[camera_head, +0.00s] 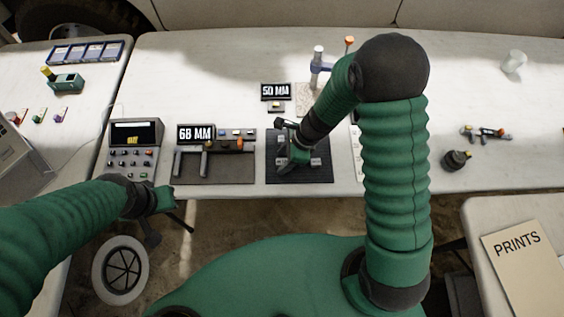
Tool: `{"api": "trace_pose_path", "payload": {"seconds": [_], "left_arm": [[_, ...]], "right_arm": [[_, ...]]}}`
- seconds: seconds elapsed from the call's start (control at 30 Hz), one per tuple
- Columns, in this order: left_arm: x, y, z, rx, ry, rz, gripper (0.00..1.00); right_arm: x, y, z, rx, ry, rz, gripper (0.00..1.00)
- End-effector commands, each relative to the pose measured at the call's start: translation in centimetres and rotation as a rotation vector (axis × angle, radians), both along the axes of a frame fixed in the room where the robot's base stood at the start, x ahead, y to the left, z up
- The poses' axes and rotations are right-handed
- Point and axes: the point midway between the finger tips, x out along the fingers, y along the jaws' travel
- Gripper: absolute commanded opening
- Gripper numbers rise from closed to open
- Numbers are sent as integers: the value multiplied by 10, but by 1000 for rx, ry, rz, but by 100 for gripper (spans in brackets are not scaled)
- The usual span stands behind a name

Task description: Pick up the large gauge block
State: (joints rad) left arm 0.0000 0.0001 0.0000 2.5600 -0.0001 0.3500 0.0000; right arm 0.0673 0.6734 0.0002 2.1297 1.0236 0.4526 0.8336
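My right gripper (290,160) reaches down over a dark square mat (318,178) near the table's front edge. Small grey metal pieces (315,163) show at the gripper on this mat; one may be the large gauge block, but I cannot tell for sure. The gripper's fingertips are small and partly hidden, so its opening and any hold are unclear. My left gripper (168,198) is in front of the table edge, below the control box, away from the mat; its fingers are too small to read.
Left of the mat, a fixture with a "68 MM" display (196,134) holds grey bars. A "50 MM" display (275,91) stands behind. A control box (133,148) is further left. A dark round item (456,160) stands on the right. My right arm covers part of the table.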

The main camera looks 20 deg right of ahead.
Motion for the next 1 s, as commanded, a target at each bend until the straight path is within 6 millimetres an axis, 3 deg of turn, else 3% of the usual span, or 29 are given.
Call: {"api": "trace_pose_path", "payload": {"seconds": [0.03,0.33,0.77,1.0], "left_arm": [[0,0,0,0,0,0,0],[0,0,0,0,0,0,0],[0,0,1,0,0,0,0],[0,0,15,0,0,0,0]], "right_arm": [[0,-1,0,0,0,-1,39],[0,-1,0,0,-1,-1,0],[0,-2,2,0,-1,0,0],[1,-4,14,0,0,1,0]]}}
